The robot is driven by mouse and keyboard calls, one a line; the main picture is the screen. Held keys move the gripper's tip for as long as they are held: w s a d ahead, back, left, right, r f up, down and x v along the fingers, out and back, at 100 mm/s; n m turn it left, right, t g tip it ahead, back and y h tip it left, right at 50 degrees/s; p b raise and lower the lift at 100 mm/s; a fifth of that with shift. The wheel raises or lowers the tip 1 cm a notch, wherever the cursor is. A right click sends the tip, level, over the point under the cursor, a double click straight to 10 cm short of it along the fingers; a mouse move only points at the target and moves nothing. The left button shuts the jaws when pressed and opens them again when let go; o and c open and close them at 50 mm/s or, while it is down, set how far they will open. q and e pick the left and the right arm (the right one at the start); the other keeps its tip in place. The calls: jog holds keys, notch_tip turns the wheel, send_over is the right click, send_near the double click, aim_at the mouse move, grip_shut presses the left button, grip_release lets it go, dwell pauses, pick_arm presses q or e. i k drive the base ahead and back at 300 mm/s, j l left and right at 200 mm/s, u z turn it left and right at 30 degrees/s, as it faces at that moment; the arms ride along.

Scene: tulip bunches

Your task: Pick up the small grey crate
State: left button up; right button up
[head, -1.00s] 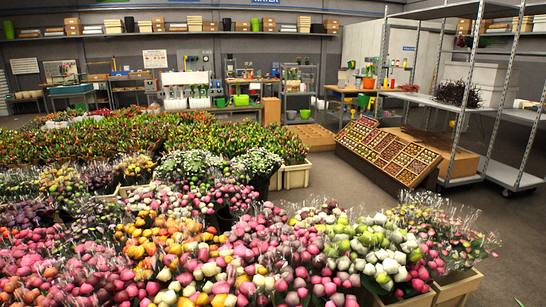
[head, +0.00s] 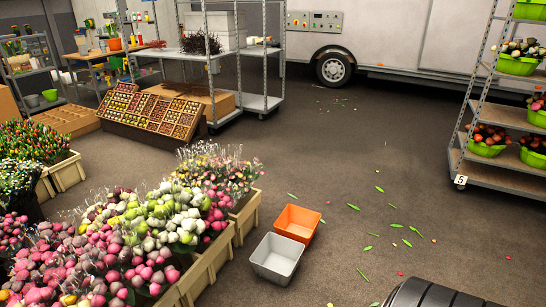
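The small grey crate (head: 277,258) stands upright and looks empty on the floor in the head view, below the middle of the picture. It is just in front of an orange crate (head: 298,224); the two are close together, and I cannot tell if they touch. Neither of my grippers shows in the head view.
Wooden boxes of tulips (head: 190,222) stand left of the crates. Open floor (head: 400,190) with scattered leaves lies to the right. A wheeled rack (head: 500,165) with green tubs is at the far right. A dark ribbed object (head: 440,295) shows at the bottom right.

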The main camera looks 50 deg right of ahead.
aim_at(276, 258)
jog(key=z, duration=1.55)
jog(key=k+l+u, duration=0.15)
jog(key=u, duration=1.45)
jog(key=z, duration=1.55)
jog(key=i+l+u, duration=0.1)
jog(key=i+l, duration=0.35)
jog(key=i+l+u, duration=0.1)
jog(key=i+l, duration=0.3)
jog(key=l, duration=0.15)
jog(key=i+l+u, duration=0.1)
jog(key=i+l, duration=0.35)
jog(key=l, duration=0.1)
